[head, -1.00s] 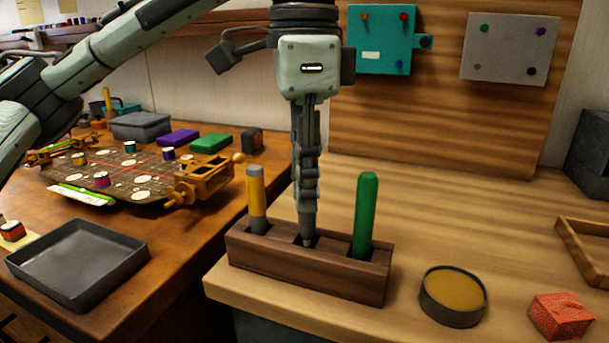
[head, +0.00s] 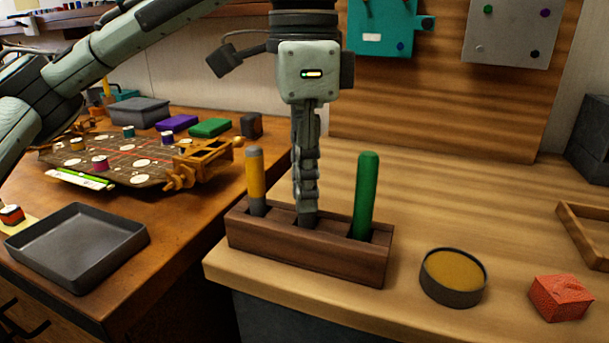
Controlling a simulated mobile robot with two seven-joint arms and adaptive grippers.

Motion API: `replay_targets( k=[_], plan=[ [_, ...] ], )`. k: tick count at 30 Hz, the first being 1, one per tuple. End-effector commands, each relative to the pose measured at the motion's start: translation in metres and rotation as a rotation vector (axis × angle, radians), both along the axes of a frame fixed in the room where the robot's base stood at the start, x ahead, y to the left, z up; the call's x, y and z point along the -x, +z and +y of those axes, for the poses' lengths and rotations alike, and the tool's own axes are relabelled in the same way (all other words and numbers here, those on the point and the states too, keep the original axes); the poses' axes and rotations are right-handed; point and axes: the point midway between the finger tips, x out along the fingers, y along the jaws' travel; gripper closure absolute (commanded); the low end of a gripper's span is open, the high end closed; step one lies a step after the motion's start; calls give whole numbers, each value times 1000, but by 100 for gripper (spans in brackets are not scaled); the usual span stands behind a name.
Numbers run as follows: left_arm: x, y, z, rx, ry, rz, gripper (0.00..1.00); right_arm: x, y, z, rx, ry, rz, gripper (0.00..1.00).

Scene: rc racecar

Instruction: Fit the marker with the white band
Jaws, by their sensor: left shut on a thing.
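My left gripper (head: 307,221) points down into the middle slot of the wooden tool block (head: 300,258). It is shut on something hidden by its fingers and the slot. A yellow-and-grey tool (head: 256,185) stands to its left and a green tool (head: 366,195) to its right, both upright in the block. My right gripper is not in view.
A round tin (head: 453,278) and a red block (head: 560,298) are right of the tool block.

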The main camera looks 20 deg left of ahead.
Motion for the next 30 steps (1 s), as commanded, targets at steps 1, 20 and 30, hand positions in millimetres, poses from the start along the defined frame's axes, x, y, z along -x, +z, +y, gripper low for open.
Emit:
replay_targets(
  k=[1,20,30],
  plan=[
    [0,-2,0,0,0,0,100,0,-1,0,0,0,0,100],
    [0,-11,0,0,0,0,60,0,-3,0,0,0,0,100],
    [0,-8,0,1,0,0,60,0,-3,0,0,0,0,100]
  ],
)
